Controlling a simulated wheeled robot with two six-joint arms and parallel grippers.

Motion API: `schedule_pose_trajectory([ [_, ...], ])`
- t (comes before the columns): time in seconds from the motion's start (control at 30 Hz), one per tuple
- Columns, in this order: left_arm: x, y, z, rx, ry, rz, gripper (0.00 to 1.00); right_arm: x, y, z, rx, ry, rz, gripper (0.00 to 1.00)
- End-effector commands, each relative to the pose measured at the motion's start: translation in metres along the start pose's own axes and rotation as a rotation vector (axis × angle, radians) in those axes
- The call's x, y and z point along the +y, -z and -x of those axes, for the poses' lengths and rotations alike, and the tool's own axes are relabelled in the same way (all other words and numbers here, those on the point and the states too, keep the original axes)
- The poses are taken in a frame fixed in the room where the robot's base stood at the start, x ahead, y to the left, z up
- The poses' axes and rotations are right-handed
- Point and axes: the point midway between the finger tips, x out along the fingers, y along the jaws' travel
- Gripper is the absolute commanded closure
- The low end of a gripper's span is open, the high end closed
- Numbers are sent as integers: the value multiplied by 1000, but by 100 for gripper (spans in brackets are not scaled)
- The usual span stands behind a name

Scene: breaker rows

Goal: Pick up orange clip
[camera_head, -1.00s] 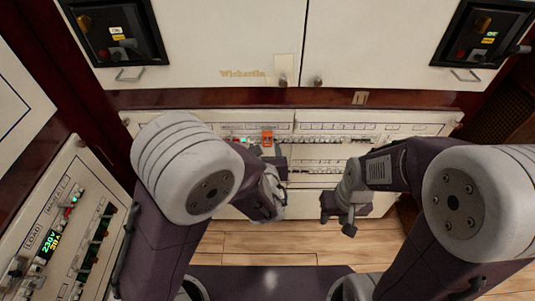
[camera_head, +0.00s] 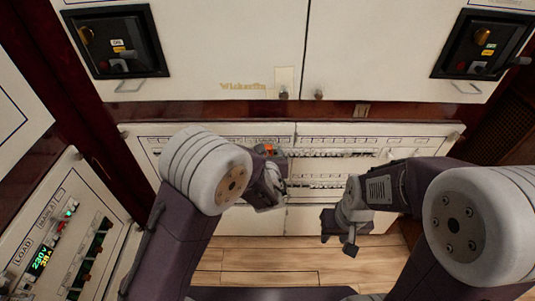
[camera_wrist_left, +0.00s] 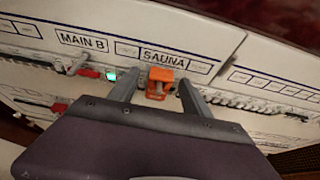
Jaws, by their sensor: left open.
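The orange clip (camera_head: 269,149) sits on the upper breaker row of the white panel, partly hidden by my left gripper in the head view. In the left wrist view the clip (camera_wrist_left: 160,80) is just below the SAUNA label. My left gripper (camera_wrist_left: 160,76) is open, with one finger on each side of the clip. Gaps show between the clip and both fingers. In the head view the left gripper (camera_head: 271,156) is at the panel. My right gripper (camera_head: 341,236) hangs in front of the panel's lower part, away from the clip; its jaw opening is unclear.
A red switch (camera_wrist_left: 88,72) and a green light (camera_wrist_left: 112,75) lie left of the clip, under MAIN B. More breakers (camera_wrist_left: 245,101) run to the right. A side panel with a lit display (camera_head: 39,261) stands at left. Wooden floor (camera_head: 280,255) shows below.

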Motion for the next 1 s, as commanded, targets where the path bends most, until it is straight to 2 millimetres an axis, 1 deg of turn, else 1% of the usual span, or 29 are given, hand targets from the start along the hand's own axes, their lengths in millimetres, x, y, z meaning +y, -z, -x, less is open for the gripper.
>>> schedule_pose_trajectory([
  [0.1, 0, 0, 0, 0, 0, 0, 44, 0, 0, 0, 0, 0, 0, 64],
  [0.13, 0, 0, 0, 0, 0, 0, 49, 0, 0, 0, 0, 0, 0, 64],
  [0.17, 0, 0, 0, 0, 0, 0, 58, 0, 0, 0, 0, 0, 0, 64],
  [0.2, 0, 0, 1, 0, 0, 0, 69, 0, 0, 0, 0, 0, 0, 64],
  [0.27, 0, 0, 1, 0, 0, 0, 85, 0, 0, 0, 0, 0, 0, 64],
  [0.3, 0, 0, 1, 0, 0, 0, 96, 0, 0, 0, 0, 0, 0, 64],
  [0.33, 0, 0, 1, 0, 0, 0, 100, 0, 0, 0, 0, 0, 0, 64],
  [0.57, 0, 0, 1, 0, 0, 0, 100, 0, 0, 0, 0, 0, 0, 64],
  [0.67, 0, -1, 1, -2, 0, 1, 100, 0, 0, -5, 0, 0, 0, 64],
  [0.7, 0, 0, 4, -1, 0, -1, 100, 0, -1, -5, 0, 0, 0, 64],
  [0.77, -1, 3, 11, 0, 2, -1, 100, 0, -1, -7, 0, 0, 0, 64],
  [0.87, -1, 11, 28, -1, 3, -1, 100, 0, -1, -13, 0, 0, 0, 64],
  [1.0, -2, 25, 61, 0, 6, -3, 100, 0, -2, -18, 0, 0, 0, 64],
])
